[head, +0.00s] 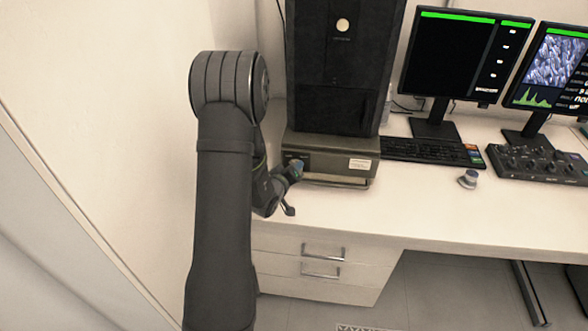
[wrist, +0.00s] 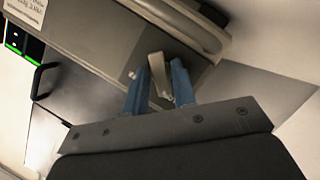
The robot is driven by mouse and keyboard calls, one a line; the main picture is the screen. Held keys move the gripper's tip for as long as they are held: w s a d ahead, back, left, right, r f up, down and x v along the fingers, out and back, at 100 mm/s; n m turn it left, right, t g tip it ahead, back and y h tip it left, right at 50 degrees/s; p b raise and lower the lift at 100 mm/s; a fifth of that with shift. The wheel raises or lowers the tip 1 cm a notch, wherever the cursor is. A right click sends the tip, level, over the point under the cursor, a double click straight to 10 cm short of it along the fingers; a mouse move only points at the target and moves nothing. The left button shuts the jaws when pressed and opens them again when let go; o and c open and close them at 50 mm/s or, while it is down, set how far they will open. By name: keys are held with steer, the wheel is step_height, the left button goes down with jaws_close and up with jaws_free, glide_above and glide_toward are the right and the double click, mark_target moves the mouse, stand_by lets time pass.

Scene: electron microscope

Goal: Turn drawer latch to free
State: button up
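The drawer latch (wrist: 158,75) is a small pale beige lever on the front of a grey-brown unit (wrist: 110,35) in the wrist view. My gripper (wrist: 161,72) has its two blue fingers on either side of the latch, with little room between. I cannot tell whether they press on it. In the head view my gripper (head: 296,167) is at the left front of the low unit (head: 325,155) under the black tower, and the latch is hidden there. The unit's front has a long bar handle (head: 335,183).
A black tower (head: 340,70) stands on the unit. To the right are a keyboard (head: 430,151), a small knob-like object (head: 468,179), a control panel (head: 540,163) and two monitors. White desk drawers (head: 325,260) lie below. The desk front is mostly clear.

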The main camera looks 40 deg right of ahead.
steer(key=shift+c, duration=1.4)
steer(key=m+y, duration=0.1)
steer(key=m, duration=0.1)
steer(key=shift+s+d+m+t+y, duration=0.1)
steer(key=shift+m+t+y, duration=0.2)
steer(key=shift+m+t, duration=0.1)
steer(key=m+t+y, duration=0.1)
steer(key=m, duration=0.2)
steer(key=shift+s+d+y, duration=0.1)
steer(key=shift+y, duration=0.2)
steer(key=m+t+y, duration=0.1)
steer(key=m+t, duration=0.1)
steer(key=m, duration=0.1)
steer(key=shift+m+y, duration=0.4)
steer(key=shift+s+d+m+t+y, duration=0.1)
steer(key=shift+m+t+y, duration=0.3)
steer(key=shift+m+t, duration=0.8)
steer(key=shift+m, duration=0.3)
